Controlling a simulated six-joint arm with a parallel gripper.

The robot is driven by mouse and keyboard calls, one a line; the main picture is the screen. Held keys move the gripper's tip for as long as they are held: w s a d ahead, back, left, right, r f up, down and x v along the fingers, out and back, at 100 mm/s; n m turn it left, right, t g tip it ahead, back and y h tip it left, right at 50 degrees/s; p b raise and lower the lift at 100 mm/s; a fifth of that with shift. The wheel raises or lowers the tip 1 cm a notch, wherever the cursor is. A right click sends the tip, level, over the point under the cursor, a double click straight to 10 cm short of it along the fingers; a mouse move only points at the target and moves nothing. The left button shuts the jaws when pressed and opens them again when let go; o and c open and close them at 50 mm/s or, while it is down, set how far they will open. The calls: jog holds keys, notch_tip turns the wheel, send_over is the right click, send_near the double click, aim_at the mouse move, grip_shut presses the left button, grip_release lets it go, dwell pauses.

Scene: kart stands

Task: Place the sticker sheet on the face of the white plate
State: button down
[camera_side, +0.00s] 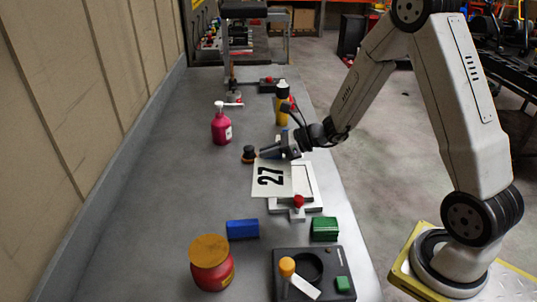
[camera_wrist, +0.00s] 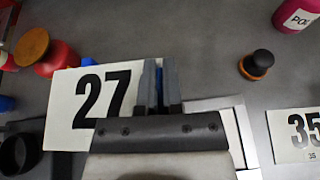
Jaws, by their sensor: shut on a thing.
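The sticker sheet (camera_side: 259,188) is a cream rectangle with a black 27. My gripper (camera_side: 266,153) is shut on one edge of it and holds it over the bench. In the wrist view the sheet (camera_wrist: 65,110) extends left from the fingers (camera_wrist: 159,85). The white plate (camera_side: 311,182) is on a pale framed stand, just right of the sheet in the side view. The sheet overlaps the plate's left part there; I cannot tell the gap between them. In the wrist view a piece of the plate and stand (camera_wrist: 222,104) shows behind my gripper, which hides the rest.
A red-knobbed clamp (camera_side: 298,203) stands at the near end of the plate. Around are a blue block (camera_side: 242,229), a green block (camera_side: 324,229), a red jar (camera_side: 211,270), a black tray (camera_side: 330,262), a dark knob (camera_side: 249,154) and a pink bottle (camera_side: 221,128). A 35 card (camera_wrist: 290,140) lies right.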

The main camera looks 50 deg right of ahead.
jog(key=s+d+r, duration=0.2)
jog(key=s+d, duration=0.6)
jog(key=s, duration=0.2)
jog(key=shift+s+d+n+g+y, duration=0.2)
jog(key=shift+s+n+g+y, duration=0.1)
jog(key=shift+n+g, duration=0.1)
jog(key=shift+w, duration=0.1)
jog(key=w+d+f, duration=0.1)
jog(key=w+f, duration=0.1)
jog(key=w, duration=0.2)
jog(key=w+d+f, duration=0.1)
jog(key=w+f, duration=0.2)
jog(key=w, duration=0.1)
jog(key=w+f, duration=0.3)
jog(key=w, duration=0.1)
jog(key=shift+d+f, duration=0.15)
jog(key=shift+d, duration=0.25)
jog(key=shift+w+d+f, duration=0.15)
jog(key=shift+w+f, duration=0.35)
jog(key=shift+w, duration=0.05)
jog(key=shift+f, duration=0.15)
jog(key=shift+w+f, duration=0.2)
jog(key=shift+f, duration=1.55)
